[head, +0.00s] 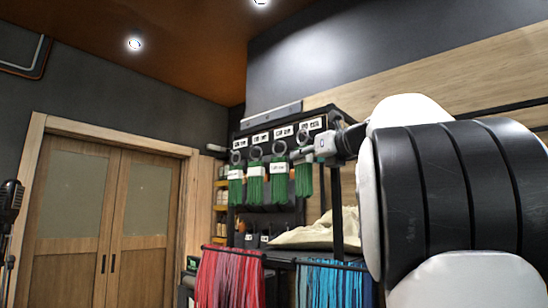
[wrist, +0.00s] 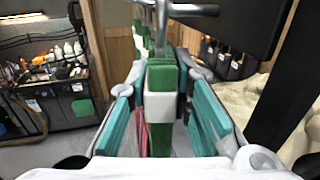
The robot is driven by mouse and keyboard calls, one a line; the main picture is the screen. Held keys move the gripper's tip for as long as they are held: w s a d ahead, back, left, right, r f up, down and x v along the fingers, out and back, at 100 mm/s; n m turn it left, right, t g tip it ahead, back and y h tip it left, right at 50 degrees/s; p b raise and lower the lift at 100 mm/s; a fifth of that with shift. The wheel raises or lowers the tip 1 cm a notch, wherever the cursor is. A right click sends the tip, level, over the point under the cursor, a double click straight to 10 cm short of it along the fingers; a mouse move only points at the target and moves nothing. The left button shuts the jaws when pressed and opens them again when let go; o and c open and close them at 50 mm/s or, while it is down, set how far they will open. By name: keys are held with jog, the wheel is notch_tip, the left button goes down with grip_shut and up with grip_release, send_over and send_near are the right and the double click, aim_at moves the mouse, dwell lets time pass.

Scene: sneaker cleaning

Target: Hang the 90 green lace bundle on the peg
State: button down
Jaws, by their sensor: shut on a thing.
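My gripper (head: 306,154) is at the right end of the row of bundles in the head view. In the wrist view my gripper (wrist: 166,108) has its teal pads on either side of a green lace bundle (wrist: 161,80) with a white band, and is shut on it. That bundle (head: 303,180) hangs upright below the gripper in the head view. Its grey ring (wrist: 162,28) rises to a metal peg (wrist: 190,9); I cannot tell whether the ring is around the peg or beside it. The number on its band is not readable.
Several other green bundles (head: 255,184) hang from the rack (head: 268,128) under white labels. Red laces (head: 230,278) and blue laces (head: 332,284) hang lower in front. A cream cloth (head: 305,236) lies behind. A bottle shelf (wrist: 45,75) is at left in the wrist view.

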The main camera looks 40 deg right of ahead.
jog(key=shift+d, duration=0.5)
jog(key=shift+d+f+p, duration=0.35)
jog(key=shift+d+p, duration=0.15)
jog(key=shift+p, duration=0.05)
jog(key=shift+f, duration=0.15)
jog(key=c, duration=1.3)
grip_release()
jog(key=shift+c, duration=0.2)
jog(key=s+a, duration=0.2)
jog(key=s, duration=0.9)
jog(key=shift+s, duration=0.35)
jog(key=shift+a, duration=0.1)
